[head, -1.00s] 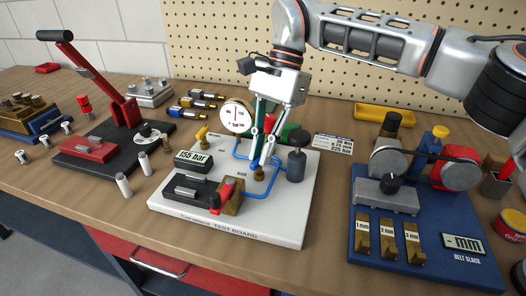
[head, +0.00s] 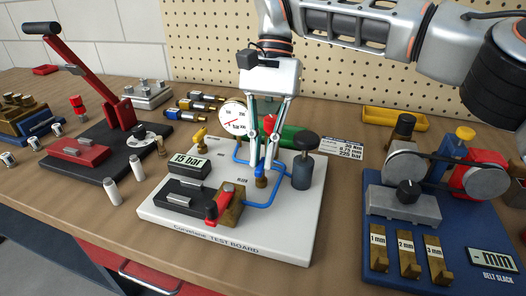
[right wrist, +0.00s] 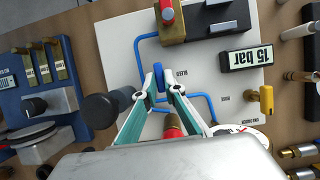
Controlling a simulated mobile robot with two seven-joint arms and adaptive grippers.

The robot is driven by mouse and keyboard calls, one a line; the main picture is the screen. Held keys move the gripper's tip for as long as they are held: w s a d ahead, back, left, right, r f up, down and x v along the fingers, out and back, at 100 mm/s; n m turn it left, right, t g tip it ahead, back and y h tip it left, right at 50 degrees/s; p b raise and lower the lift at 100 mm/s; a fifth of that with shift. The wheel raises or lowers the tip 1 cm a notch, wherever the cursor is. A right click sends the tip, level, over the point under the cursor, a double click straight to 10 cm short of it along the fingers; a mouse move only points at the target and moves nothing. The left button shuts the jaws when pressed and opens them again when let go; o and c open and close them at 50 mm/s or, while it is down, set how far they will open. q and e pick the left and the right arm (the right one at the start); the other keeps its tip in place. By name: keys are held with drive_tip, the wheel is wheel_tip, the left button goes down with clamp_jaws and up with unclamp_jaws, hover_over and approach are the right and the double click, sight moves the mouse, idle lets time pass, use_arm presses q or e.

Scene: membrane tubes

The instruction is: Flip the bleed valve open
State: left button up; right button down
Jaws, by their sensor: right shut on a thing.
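The bleed valve has a blue lever on a small brass body (head: 261,182) on the white test board (head: 280,240). My right gripper (head: 263,163) reaches down from above and is shut on the blue lever. In the right wrist view the blue lever (right wrist: 160,80) stands between the two fingertips, beside the BLEED label. The digital display (head: 189,162) reads 15 bar. My left gripper is not in view.
A dark-knobbed cylinder (head: 304,165) stands close right of the gripper. A brass block with a red lever (head: 222,204) sits at the board's front. A red and green part stands behind the fingers. A blue belt rig (head: 440,250) is at right, a red-levered press (head: 95,85) at left.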

sight(263, 160)
drive_tip(key=shift+f, duration=0.1)
drive_tip(key=c, duration=2.1)
unclamp_jaws()
drive_tip(key=shift+c, duration=0.2)
wheel_tip(263, 160, up, 10)
